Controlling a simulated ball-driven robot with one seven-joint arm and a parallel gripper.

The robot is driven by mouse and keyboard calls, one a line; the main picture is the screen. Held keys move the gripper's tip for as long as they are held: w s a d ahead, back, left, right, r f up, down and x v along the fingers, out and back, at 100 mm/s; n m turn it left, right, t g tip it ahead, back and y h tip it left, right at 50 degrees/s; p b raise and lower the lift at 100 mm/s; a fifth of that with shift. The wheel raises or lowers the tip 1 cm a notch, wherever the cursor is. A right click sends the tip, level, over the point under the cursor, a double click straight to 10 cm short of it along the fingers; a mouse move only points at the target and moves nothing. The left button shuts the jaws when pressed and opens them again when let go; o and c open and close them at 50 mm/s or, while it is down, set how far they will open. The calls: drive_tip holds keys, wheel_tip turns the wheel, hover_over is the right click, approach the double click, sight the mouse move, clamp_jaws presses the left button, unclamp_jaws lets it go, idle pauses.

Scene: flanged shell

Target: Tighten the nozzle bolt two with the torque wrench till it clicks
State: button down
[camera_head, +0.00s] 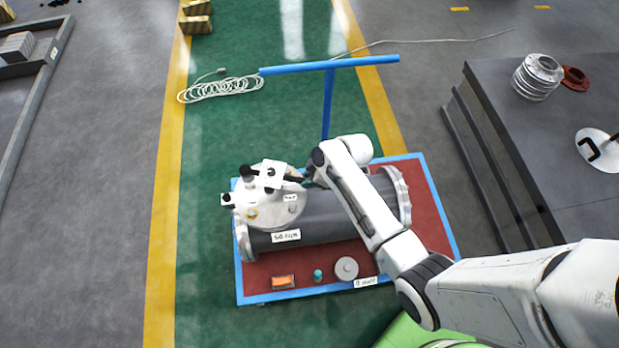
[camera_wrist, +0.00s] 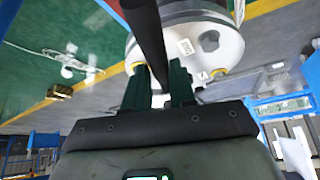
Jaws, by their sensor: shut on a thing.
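My gripper (camera_wrist: 158,82) is shut on the dark bar of the torque wrench (camera_wrist: 147,30), which runs up out of the top of the wrist view. The pale round nozzle flange (camera_wrist: 222,50) lies just beyond the fingers, with a white label and small bolt-like parts on it. In the head view the flange (camera_head: 272,212) sits on top of the dark shell, with my gripper (camera_head: 308,175) over its right side. White and black parts cover its far side. I cannot tell which bolt is number two, nor whether the wrench's head sits on a bolt.
The dark shell (camera_head: 335,212) lies on a red-topped cart (camera_head: 432,232) with a blue edge and handle (camera_head: 330,64). An orange tray (camera_head: 284,282), a teal piece (camera_head: 318,275) and a grey disc (camera_head: 346,268) stand along its front. A dark bench (camera_head: 540,150) stands right.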

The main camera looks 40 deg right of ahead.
drive_tip(key=shift+r+p, duration=2.7)
drive_tip(key=shift+r, duration=0.45)
